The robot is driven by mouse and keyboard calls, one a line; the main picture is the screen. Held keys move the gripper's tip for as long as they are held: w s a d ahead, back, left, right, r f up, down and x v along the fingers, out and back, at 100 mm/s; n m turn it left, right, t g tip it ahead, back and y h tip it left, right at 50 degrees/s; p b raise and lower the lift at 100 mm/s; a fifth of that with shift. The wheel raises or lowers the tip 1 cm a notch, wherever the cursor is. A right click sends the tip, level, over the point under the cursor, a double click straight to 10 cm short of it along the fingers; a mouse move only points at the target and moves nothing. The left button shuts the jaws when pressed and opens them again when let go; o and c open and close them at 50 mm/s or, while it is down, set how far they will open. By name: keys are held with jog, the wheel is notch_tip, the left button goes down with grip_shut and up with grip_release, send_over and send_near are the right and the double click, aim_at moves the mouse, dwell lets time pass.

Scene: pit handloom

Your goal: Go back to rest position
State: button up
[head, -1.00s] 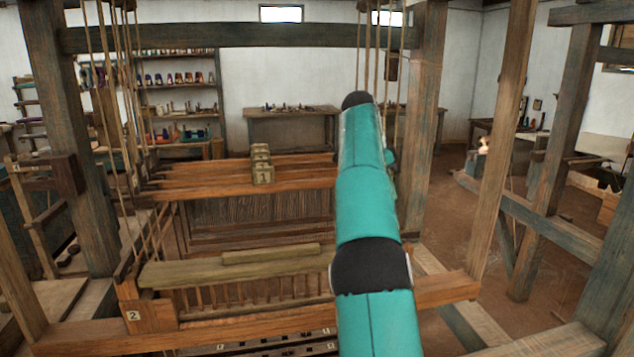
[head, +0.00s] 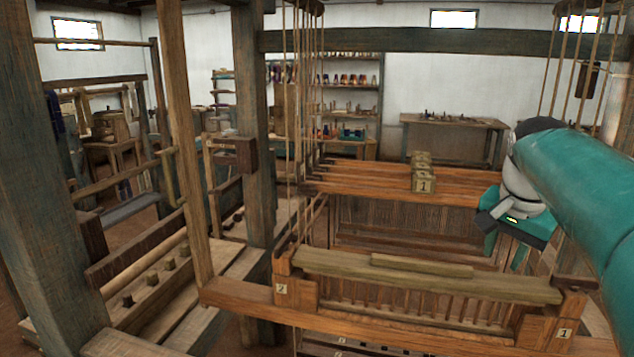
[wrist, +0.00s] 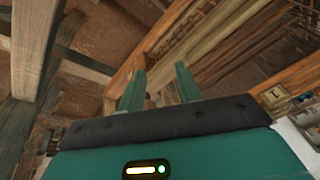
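My gripper (head: 506,255) hangs at the right of the head view, beside the right part of the wooden loom frame, with its fingers pointing down. In the wrist view (wrist: 160,84) its two green fingers stand apart with nothing between them, so it is open and empty. My teal arm (head: 590,190) comes in from the right edge, bent at the wrist. The loom's wooden beater (head: 420,272) lies across in front, with a 2 label at its left end and a 1 label at its right end.
Upright posts (head: 254,130) and hanging cords stand close around. A workbench (head: 455,135) and spool shelves (head: 350,90) are at the back. A side frame (head: 150,260) stands at left.

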jog(key=s+a+f+n+t+y, duration=0.1)
jog(key=s+a+f+n+t, duration=0.1)
jog(key=s+a+f+n, duration=0.8)
jog(key=s+a+f, duration=0.4)
jog(key=s+a, duration=0.2)
jog(key=a, duration=0.2)
jog(key=shift+s+f+n+y, duration=0.3)
jog(key=shift+s, duration=0.05)
jog(key=shift+o, duration=0.3)
